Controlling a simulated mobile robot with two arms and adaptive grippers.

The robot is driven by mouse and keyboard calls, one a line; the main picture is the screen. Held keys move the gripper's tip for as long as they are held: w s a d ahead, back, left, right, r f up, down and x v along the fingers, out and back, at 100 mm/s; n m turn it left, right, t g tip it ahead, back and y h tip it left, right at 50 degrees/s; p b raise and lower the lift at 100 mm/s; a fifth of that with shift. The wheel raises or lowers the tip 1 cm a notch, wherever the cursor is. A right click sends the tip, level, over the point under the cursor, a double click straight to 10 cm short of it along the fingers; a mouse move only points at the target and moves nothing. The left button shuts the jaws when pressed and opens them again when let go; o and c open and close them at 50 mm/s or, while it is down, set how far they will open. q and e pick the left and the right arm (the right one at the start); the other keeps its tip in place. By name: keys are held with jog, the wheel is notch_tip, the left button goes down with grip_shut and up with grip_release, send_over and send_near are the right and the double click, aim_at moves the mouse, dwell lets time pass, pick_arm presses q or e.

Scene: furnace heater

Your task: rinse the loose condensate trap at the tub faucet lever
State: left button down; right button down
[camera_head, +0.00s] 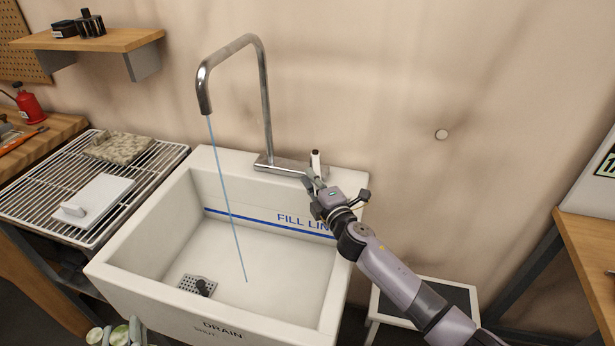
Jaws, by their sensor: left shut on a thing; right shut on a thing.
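The faucet (264,95) stands at the back of the white tub (130,270), its spout hanging over the basin. A thin blue stream of water (229,200) runs from the spout down to the tub floor. My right gripper (314,186) is at the right end of the faucet base, shut on the faucet lever (315,160). The lever's white upper part stands upright above the fingers. My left gripper is out of view. I cannot make out the condensate trap in this view.
A wire drying rack (40,185) at the left holds a white lidded piece (105,192) and a speckled block (118,148). A shelf (100,42) hangs upper left. A drain grate (190,283) lies in the tub. A step stool (425,283) stands to the right.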

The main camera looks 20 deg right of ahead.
jog(key=c, duration=1.7)
grip_release()
jog(key=s, duration=0.8)
jog(key=s+d, duration=0.1)
jog(key=s, duration=0.3)
jog(key=shift+d, duration=0.1)
